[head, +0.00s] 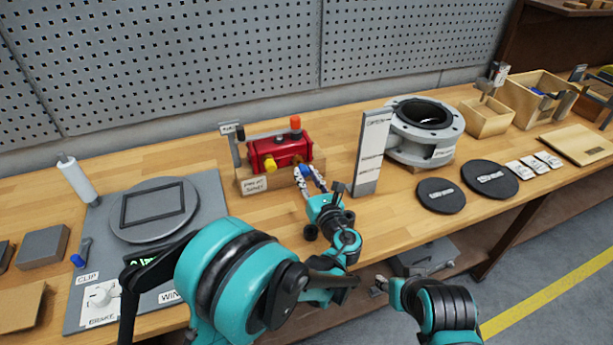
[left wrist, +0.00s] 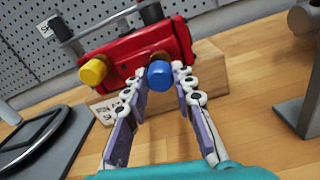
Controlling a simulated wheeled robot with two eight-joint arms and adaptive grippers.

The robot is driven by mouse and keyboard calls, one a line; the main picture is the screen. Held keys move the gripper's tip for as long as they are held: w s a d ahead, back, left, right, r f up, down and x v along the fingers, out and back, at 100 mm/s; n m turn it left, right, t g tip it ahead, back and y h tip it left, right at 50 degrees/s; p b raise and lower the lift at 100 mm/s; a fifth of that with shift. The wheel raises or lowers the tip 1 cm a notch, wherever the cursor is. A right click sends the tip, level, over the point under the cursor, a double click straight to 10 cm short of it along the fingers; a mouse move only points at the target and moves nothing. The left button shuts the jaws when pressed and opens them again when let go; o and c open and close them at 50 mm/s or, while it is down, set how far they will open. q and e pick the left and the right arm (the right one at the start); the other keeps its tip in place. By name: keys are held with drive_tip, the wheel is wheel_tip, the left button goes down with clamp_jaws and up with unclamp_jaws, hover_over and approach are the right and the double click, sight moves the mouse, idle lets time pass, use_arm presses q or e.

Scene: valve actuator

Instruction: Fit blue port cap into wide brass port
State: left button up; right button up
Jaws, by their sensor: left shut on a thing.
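The blue port cap (left wrist: 160,75) sits between the fingertips of my left gripper (left wrist: 158,82), which is shut on it. In the head view the cap (head: 304,170) and my left gripper (head: 309,175) are at the front right of the red valve actuator (head: 280,152). The brass port (left wrist: 146,59) shows just behind the cap and is partly hidden by it. The cap is at the port's mouth; I cannot tell how deep it sits. A yellow cap (left wrist: 93,71) is on the actuator's left port. What may be my right gripper (head: 381,284) is low in the head view, its fingers unclear.
The actuator rests on a wooden block stand (head: 255,184). An upright grey plate (head: 370,155) and a grey flanged ring (head: 425,130) stand to the right. A grey panel with a round frame (head: 152,210) lies left. Black discs (head: 441,196) lie on the right bench.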

sight(306, 175)
use_arm(q)
drive_tip(key=shift+x, duration=1.1)
drive_tip(key=o, duration=0.9)
drive_tip(key=v, duration=0.7)
drive_tip(key=shift+s+d, duration=0.1)
drive_tip(key=shift+s, duration=0.15)
